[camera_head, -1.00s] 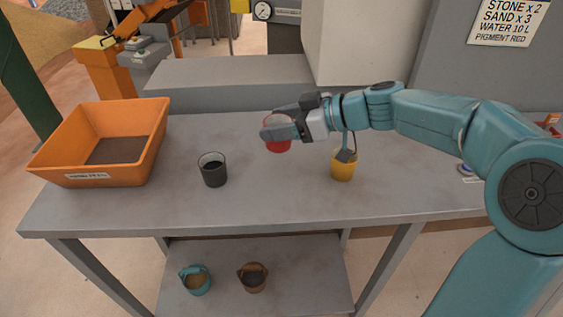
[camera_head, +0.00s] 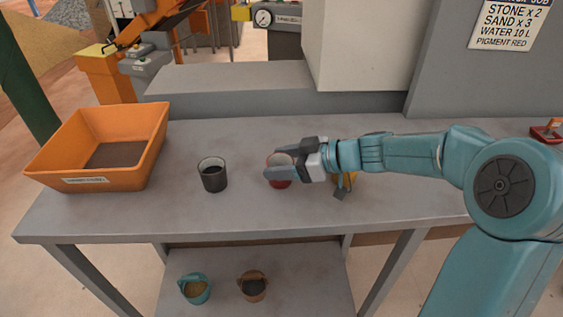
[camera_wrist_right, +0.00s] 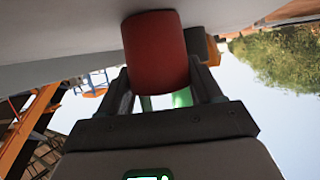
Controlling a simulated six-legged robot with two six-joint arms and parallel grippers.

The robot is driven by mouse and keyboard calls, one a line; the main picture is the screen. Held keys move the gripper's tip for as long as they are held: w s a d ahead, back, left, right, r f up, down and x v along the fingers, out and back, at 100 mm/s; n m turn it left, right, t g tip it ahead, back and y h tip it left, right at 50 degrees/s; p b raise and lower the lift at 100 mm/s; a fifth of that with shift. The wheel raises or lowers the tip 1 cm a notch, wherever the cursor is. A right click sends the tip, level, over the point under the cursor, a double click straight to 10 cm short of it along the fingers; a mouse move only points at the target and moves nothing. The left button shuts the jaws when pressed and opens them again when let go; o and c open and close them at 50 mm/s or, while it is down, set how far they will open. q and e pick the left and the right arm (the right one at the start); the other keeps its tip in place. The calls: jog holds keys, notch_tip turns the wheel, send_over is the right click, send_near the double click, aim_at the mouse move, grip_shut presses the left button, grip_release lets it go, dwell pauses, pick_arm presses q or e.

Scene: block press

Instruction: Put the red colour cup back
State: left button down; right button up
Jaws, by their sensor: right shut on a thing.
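The red cup (camera_head: 279,183) is between the fingers of my right gripper (camera_head: 279,168), which is shut on it. In the head view the cup is low over the middle of the grey table (camera_head: 250,212), to the right of a dark cup (camera_head: 212,176). Whether its base touches the table I cannot tell. In the right wrist view the red cup (camera_wrist_right: 157,52) fills the space between both fingers. My left gripper is not in view.
A yellow cup (camera_head: 347,182) stands just right of the red cup, mostly behind my right gripper and arm. An orange tub (camera_head: 75,165) is on the table's left end. A teal bucket (camera_head: 195,289) and a brown bucket (camera_head: 252,287) stand on the lower shelf. The front table strip is clear.

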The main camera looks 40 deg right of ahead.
jog(key=o, duration=1.3)
jog(key=shift+r, duration=0.1)
jog(key=shift+s+d+r+p, duration=0.15)
jog(key=shift+p, duration=0.2)
jog(key=v, duration=1.1)
jog(key=shift+s+d+b, duration=0.15)
jog(key=shift+s+b, duration=0.1)
jog(key=shift+b, duration=0.15)
